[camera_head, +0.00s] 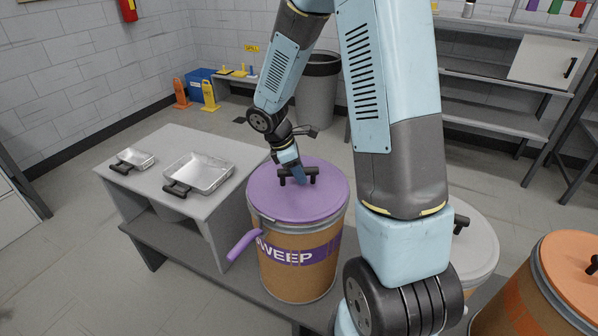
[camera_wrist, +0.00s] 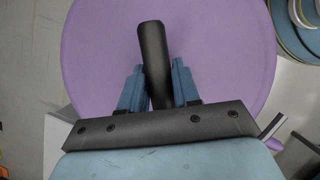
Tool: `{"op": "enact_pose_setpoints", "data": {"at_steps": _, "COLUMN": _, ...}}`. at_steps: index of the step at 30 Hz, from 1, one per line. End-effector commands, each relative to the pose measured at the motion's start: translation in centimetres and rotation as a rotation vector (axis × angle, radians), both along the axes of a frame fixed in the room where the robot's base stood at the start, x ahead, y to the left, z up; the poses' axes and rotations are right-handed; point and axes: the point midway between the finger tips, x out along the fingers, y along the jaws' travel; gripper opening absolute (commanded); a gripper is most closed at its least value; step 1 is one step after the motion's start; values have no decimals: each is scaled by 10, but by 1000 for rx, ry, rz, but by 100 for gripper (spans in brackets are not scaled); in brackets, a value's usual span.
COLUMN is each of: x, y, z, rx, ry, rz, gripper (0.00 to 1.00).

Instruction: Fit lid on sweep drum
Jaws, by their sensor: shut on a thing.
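The sweep drum (camera_head: 292,274) is a brown drum with a purple band lettered "WEEP" in the visible part. It stands upright on a low grey bench. The purple lid (camera_head: 309,204) lies over the drum's top, close to its rim; I cannot tell whether it is fully seated. My gripper (camera_head: 298,178) is at the lid's black handle (camera_head: 313,173), shut on it. In the wrist view the blue fingers of my gripper (camera_wrist: 159,92) stand on both sides of the black handle (camera_wrist: 152,50), with the purple lid (camera_wrist: 215,45) behind. A purple lever (camera_head: 243,244) sticks out from the drum's ring at the left.
A grey table (camera_head: 228,195) with two metal pans (camera_head: 199,172) stands left of the drum. A white-lidded drum (camera_head: 480,240) and an orange-lidded drum (camera_head: 578,272) stand to the right. A grey bin (camera_head: 316,95) stands behind. Floor at the lower left is clear.

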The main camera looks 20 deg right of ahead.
Motion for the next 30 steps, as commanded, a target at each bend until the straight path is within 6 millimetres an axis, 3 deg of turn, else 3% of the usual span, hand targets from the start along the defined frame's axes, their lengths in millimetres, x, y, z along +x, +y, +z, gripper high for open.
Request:
{"op": "enact_pose_setpoints", "data": {"at_steps": 2, "x": 0, "y": 0, "z": 0, "rx": 0, "ry": -1, "rz": 0, "gripper": 0}}
{"op": "enact_pose_setpoints", "data": {"at_steps": 3, "x": 0, "y": 0, "z": 0, "rx": 0, "ry": -1, "rz": 0, "gripper": 33}}
{"op": "enact_pose_setpoints", "data": {"at_steps": 12, "x": 0, "y": 0, "z": 0, "rx": 0, "ry": 0, "rz": 0, "gripper": 61}}
{"op": "enact_pose_setpoints", "data": {"at_steps": 17, "x": 0, "y": 0, "z": 0, "rx": 0, "ry": 0, "rz": 0, "gripper": 61}}
{"op": "enact_pose_setpoints", "data": {"at_steps": 25, "x": 0, "y": 0, "z": 0, "rx": 0, "ry": 0, "rz": 0, "gripper": 87}}
{"op": "enact_pose_setpoints", "data": {"at_steps": 30, "x": 0, "y": 0, "z": 0, "rx": 0, "ry": 0, "rz": 0, "gripper": 87}}
